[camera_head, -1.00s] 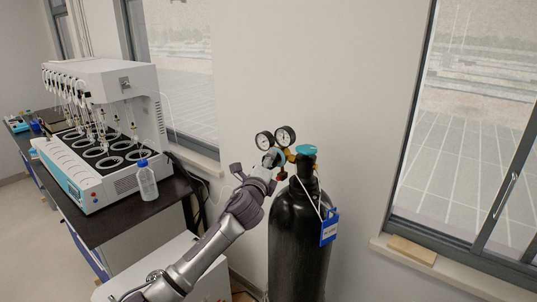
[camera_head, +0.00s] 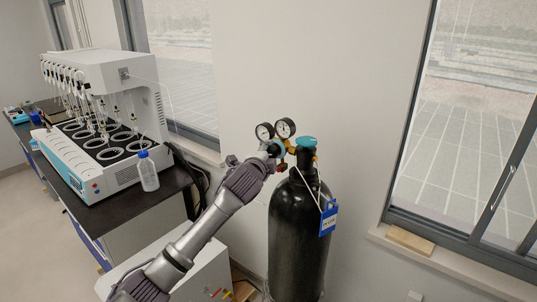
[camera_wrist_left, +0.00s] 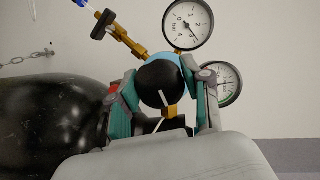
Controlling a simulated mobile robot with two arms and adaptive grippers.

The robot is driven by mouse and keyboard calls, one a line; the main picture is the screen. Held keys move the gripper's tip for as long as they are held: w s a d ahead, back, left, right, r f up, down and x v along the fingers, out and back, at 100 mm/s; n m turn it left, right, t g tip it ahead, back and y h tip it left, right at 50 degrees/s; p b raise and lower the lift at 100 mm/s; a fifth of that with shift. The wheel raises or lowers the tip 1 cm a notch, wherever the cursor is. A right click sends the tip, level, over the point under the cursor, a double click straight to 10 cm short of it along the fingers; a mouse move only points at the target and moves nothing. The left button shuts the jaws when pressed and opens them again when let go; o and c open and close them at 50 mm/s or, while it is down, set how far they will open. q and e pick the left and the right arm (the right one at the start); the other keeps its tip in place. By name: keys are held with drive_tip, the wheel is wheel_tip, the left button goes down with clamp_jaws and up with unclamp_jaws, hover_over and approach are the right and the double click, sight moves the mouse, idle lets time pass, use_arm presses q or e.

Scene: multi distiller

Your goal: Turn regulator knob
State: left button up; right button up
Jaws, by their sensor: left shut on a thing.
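The regulator sits at the top of the black gas cylinder (camera_head: 297,235), with two round gauges (camera_head: 285,128) above it. My left gripper (camera_head: 278,150) is at the regulator, just left of the cylinder's blue valve handle (camera_head: 306,142). In the left wrist view the regulator knob (camera_wrist_left: 162,84), black with a white line and a blue body behind it, lies between the fingers of my left gripper (camera_wrist_left: 163,98). The fingers are closed on both its sides. The white line tilts to the upper left. My right gripper is not in view.
A blue tag (camera_head: 328,219) hangs on the cylinder's right side. At left, a distiller (camera_head: 105,120) and a plastic bottle (camera_head: 148,172) stand on a dark bench (camera_head: 125,213). The wall is close behind the cylinder. Windows are on both sides.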

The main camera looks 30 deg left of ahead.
use_arm(q)
drive_tip(key=shift+f, duration=0.15)
drive_tip(key=o, duration=1.2)
drive_tip(key=shift+c, duration=0.2)
drive_tip(key=shift+s, duration=0.15)
drive_tip(key=v, duration=1.1)
drive_tip(key=shift+s, duration=0.35)
